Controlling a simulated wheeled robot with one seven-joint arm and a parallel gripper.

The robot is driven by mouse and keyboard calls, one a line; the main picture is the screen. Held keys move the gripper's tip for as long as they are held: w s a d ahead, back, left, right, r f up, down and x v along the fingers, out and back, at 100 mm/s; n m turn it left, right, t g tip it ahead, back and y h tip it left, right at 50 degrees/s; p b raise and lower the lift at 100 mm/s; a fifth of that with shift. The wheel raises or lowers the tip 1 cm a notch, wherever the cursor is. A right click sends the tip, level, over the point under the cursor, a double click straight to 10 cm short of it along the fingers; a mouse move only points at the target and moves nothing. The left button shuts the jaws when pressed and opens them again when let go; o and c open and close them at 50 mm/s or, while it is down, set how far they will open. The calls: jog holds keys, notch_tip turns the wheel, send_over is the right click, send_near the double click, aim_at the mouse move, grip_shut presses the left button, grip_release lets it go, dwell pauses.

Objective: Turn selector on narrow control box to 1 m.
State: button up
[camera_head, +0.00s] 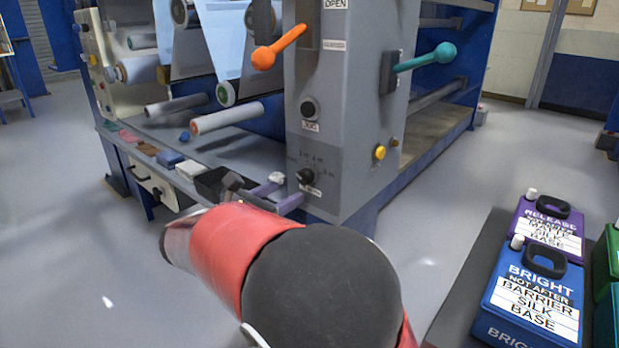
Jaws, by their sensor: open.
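The narrow control box (345,120) is a tall grey column at the machine's front corner. Its selector (306,176) is a small black knob low on the front face, with small markings around its upper side and a white label below. The markings are too small to read surely, and I cannot tell where the knob points. My red and black arm fills the lower middle.
Above the selector are a black JOG knob (309,108) and an orange lever (279,46). A teal lever (428,57) and yellow button (380,152) are on the side face. Rollers (227,117) stand left. Blue (529,305) and purple (548,228) containers stand right. Floor between is clear.

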aim_at(301, 179)
jog(key=shift+n+t, duration=0.3)
jog(key=x, duration=0.7)
jog(key=shift+w+a+r, duration=0.15)
jog(key=shift+w+a, duration=0.1)
jog(key=shift+w, duration=0.15)
jog(key=c, duration=1)
jog(key=shift+o, duration=0.2)
